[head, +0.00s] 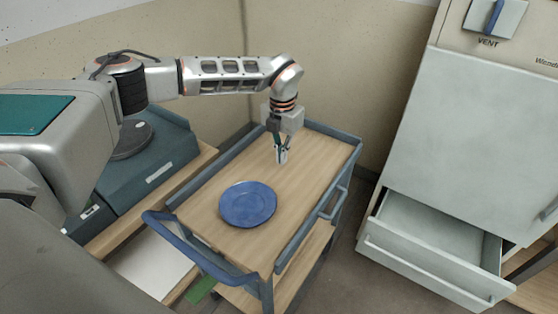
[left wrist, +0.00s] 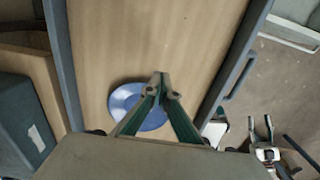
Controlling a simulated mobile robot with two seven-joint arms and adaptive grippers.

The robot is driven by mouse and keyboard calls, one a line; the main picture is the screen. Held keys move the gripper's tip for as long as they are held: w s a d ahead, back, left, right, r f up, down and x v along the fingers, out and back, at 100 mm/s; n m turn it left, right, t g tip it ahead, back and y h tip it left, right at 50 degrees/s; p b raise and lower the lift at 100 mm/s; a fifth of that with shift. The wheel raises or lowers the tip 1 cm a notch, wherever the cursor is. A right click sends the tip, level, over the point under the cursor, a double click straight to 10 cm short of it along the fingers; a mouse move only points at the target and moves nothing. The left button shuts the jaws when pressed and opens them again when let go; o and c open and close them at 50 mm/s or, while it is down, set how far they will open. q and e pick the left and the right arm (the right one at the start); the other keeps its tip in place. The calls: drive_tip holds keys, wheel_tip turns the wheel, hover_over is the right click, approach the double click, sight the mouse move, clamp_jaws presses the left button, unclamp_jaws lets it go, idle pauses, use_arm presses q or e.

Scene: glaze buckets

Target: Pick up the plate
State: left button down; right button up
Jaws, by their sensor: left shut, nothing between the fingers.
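A round blue plate (head: 248,204) lies flat on the wooden top of a cart (head: 310,165). It also shows in the left wrist view (left wrist: 122,100), partly hidden behind my fingers. My left gripper (head: 281,158) points down above the cart top, beyond the plate and a little to its right in the head view. Its fingertips (left wrist: 158,80) meet and hold nothing. The gripper is apart from the plate.
The cart has a raised blue-grey rim and a blue handle (head: 190,245) at the near end. A pale cabinet with an open drawer (head: 430,250) stands to the right. A dark teal device (head: 150,155) is on the left. The cart top around the plate is clear.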

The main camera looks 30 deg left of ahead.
sight(275, 191)
use_arm(q)
wheel_tip(275, 191, down, 8)
drive_tip(key=shift+s+f, duration=0.25)
drive_tip(key=shift+s, duration=0.1)
drive_tip(key=s, duration=0.1)
drive_tip(key=s+p, duration=0.1)
drive_tip(key=shift+s+a, duration=0.25)
drive_tip(key=shift+s, duration=0.35)
drive_tip(key=shift+s+d, duration=0.1)
